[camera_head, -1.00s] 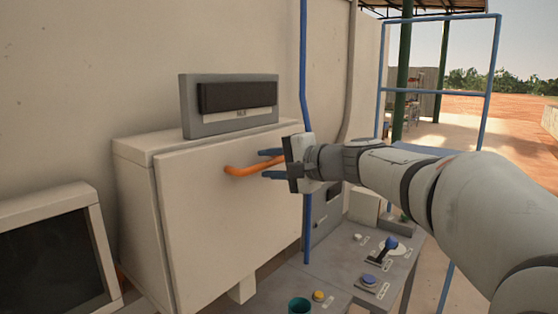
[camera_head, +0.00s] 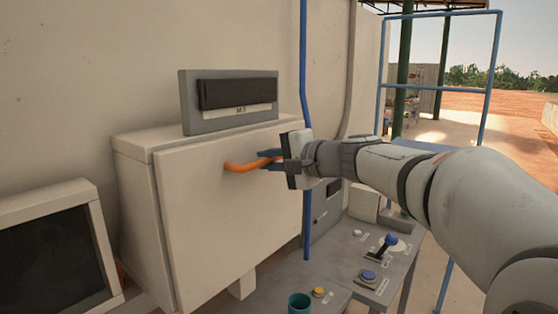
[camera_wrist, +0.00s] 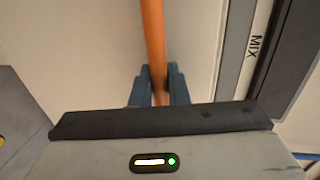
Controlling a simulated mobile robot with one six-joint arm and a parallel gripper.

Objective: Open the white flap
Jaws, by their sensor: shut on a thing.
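The white flap (camera_head: 220,220) is the front panel of a white wall box, and it looks closed in the head view. An orange handle (camera_head: 240,167) sticks out from its upper part. My gripper (camera_head: 268,160) has its blue fingers shut on the right part of the handle. In the wrist view the orange handle (camera_wrist: 153,45) runs down between the two blue fingers (camera_wrist: 158,88), with the pale flap (camera_wrist: 85,50) behind it. The fingers and my wrist hide the handle's right end.
A grey display (camera_head: 230,102) stands on top of the box. A monitor (camera_head: 55,250) is at the lower left. A grey table (camera_head: 340,265) below my arm holds a blue-knobbed lever (camera_head: 388,243), buttons and a teal cup (camera_head: 299,303). A blue pole (camera_head: 304,60) rises behind my gripper.

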